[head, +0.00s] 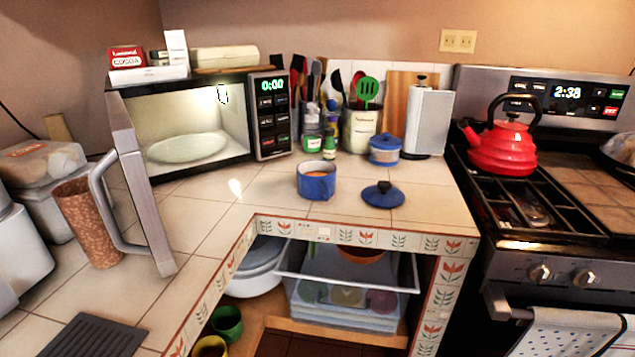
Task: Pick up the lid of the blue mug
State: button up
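The blue mug (317,180) stands upright and uncovered on the tiled counter, with something orange-brown inside. A round dark blue lid (383,195) with a knob on top lies flat on the counter to the right of the mug, apart from it and near the front edge. A second blue pot (384,150) with its lid on stands farther back. My gripper is not in view.
The microwave (190,125) stands at the left with its door (137,190) swung open. The stove with a red kettle (502,150) is at the right. Counter around the lid is clear.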

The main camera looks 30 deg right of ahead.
aim_at(382, 194)
jog(key=i+j+z, duration=0.2)
jog(key=z, duration=0.25)
jog(key=i+j+z, duration=0.1)
jog(key=z, duration=0.35)
jog(key=j, duration=0.1)
